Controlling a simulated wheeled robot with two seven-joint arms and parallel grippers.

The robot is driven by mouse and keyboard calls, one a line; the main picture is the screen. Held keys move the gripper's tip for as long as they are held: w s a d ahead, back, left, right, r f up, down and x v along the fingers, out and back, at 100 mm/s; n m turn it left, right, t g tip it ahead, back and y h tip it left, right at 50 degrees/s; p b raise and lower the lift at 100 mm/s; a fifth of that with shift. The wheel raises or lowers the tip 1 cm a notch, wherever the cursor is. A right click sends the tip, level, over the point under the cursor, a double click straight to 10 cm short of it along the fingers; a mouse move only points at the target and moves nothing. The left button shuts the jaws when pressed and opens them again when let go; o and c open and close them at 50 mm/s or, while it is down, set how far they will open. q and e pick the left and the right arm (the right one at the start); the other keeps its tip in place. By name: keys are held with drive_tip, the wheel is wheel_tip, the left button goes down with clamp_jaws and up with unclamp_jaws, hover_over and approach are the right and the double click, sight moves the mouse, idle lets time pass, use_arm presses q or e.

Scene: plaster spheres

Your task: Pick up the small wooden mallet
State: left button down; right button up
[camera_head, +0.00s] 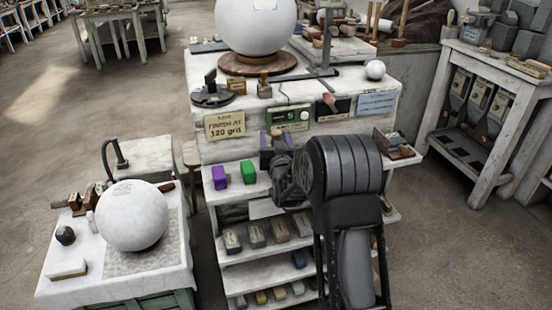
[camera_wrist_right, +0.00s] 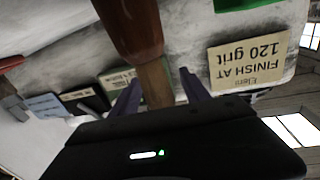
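The mallet, with a dark reddish-brown head (camera_wrist_right: 128,28) and a lighter wooden handle (camera_wrist_right: 155,84), shows large in the right wrist view. The handle runs down between the two fingers of my right gripper (camera_wrist_right: 160,82). The fingers are spread on either side of it, with a gap showing at the right finger. In the head view my right gripper (camera_head: 270,148) is in front of the workbench's front face, below the green sign, and its wrist and arm hide most of that spot. I cannot make out the mallet clearly there. My left gripper is not in view.
The workbench (camera_head: 345,92) carries a large white sphere (camera_head: 255,25) on a round wooden base. A "FINISH AT 120 grit" sign (camera_head: 225,125) is on its front. Purple (camera_head: 219,177) and green (camera_head: 248,171) blocks sit on a shelf below. A low table with another sphere (camera_head: 132,216) stands left.

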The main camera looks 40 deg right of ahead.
clamp_jaws()
idle(0.4)
drive_tip(key=shift+r, duration=0.15)
wheel_tip(320, 180, up, 10)
drive_tip(key=shift+f+b, duration=0.1)
drive_tip(key=shift+b, duration=0.55)
idle(0.5)
